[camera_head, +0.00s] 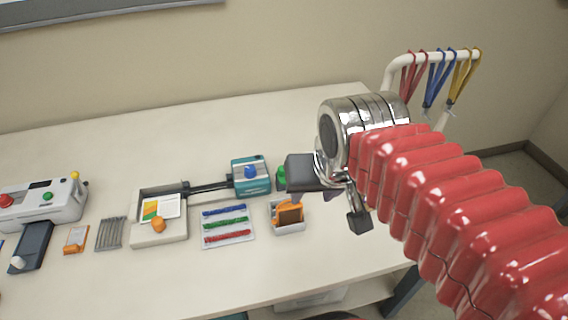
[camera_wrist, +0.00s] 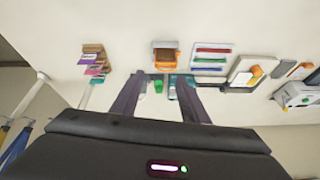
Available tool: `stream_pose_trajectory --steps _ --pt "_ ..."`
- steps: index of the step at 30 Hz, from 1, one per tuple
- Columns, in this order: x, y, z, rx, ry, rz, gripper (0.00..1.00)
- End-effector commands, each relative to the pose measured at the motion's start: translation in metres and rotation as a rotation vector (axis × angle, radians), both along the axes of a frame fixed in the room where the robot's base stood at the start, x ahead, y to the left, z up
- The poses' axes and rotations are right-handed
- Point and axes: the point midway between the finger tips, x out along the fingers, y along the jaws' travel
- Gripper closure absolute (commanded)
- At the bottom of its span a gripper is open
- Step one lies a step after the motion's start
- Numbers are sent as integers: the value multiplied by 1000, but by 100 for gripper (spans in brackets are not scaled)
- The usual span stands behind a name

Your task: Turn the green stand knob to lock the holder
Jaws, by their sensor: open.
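The green knob (camera_wrist: 158,87) shows in the wrist view between the two dark fingers of my gripper (camera_wrist: 158,80). My gripper is open, with a gap on both sides of the knob. In the head view only part of the green knob (camera_head: 281,176) shows, just left of my gripper's dark body (camera_head: 308,172), which hides the rest. An orange holder (camera_head: 289,215) in a white base stands in front of the knob in the head view; it also shows beyond the fingertips in the wrist view (camera_wrist: 166,57). I cannot tell whether the holder is locked.
A teal unit (camera_head: 251,177) with a blue knob stands left of the green knob. A tray with red, green and blue strips (camera_head: 227,225) and a white unit (camera_head: 158,232) lie farther left. Coloured lanyards (camera_head: 438,80) hang from a white rail at right. The back table strip is clear.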

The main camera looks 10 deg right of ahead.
Motion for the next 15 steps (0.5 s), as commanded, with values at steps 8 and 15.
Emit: stream_pose_trajectory --steps 8,15 --pt "53 -1 17 79 93 -194 59" --pt "101 -2 22 136 169 -370 59"
